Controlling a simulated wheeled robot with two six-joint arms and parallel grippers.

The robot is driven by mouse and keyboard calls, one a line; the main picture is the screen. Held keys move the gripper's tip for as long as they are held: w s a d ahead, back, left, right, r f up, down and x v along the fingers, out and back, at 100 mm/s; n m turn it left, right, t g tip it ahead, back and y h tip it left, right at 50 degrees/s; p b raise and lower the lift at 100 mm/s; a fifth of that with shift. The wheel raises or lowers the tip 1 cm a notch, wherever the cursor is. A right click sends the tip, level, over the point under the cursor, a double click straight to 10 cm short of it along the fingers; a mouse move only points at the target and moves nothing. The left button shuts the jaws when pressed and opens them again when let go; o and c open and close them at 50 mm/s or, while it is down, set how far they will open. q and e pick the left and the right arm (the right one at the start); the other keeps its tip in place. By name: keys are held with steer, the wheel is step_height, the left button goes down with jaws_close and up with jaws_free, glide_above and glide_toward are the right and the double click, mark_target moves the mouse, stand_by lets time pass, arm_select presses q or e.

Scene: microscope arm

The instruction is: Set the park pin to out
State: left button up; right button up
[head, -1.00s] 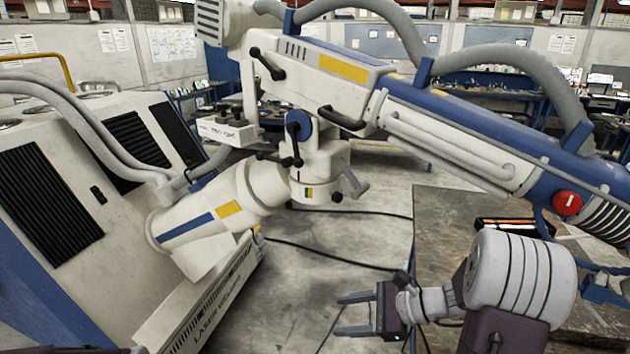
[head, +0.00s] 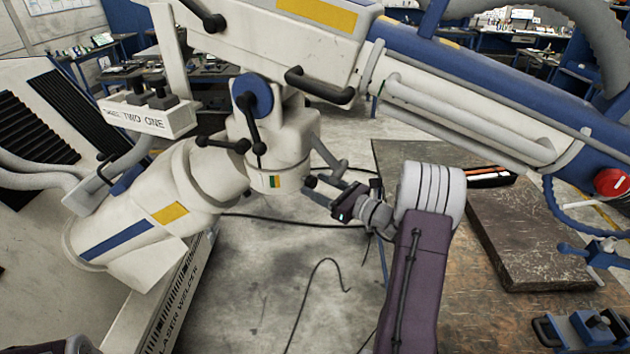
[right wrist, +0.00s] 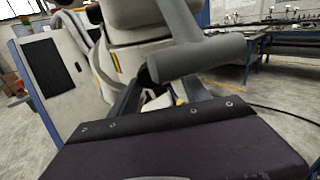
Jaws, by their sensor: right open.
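The likely park pin is a grey T-shaped handle (head: 328,158) on the right side of the white arm joint (head: 275,150), above a small black knob (head: 310,182). In the right wrist view the grey handle (right wrist: 200,58) looms large, its crossbar in front of the fingers' far ends. My right gripper (head: 325,190) is just below and right of the handle, pointing left at the joint. Its fingers (right wrist: 162,95) are apart, with nothing clearly between them. I cannot tell whether they touch the handle. My left gripper is not in view.
Black levers (head: 250,125) and a black grab handle (head: 318,85) stick out near the joint. The large blue-and-white arm (head: 470,90) spans above. A worktable (head: 480,310) with a dark slab (head: 530,235) stands right. Cables (head: 320,265) lie on the open floor.

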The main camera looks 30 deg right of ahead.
steer(key=shift+w+a+r, duration=0.2)
steer(key=shift+w+a, duration=0.2)
steer(key=shift+a, duration=0.1)
steer(key=shift+s+a+r, duration=0.3)
steer(key=shift+s+r, duration=0.1)
steer(key=shift+s, duration=0.3)
steer(key=shift+d, duration=0.2)
steer(key=shift+w+d+f, duration=0.1)
steer(key=shift+d+f, duration=0.05)
steer(key=shift+c, duration=1.2)
steer(key=shift+w+f, duration=0.15)
steer(key=shift+w, duration=0.05)
steer(key=c, duration=0.6)
jaws_close()
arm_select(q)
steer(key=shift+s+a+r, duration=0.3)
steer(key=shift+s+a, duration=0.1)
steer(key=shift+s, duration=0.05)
arm_select(e)
steer(key=shift+r, duration=0.25)
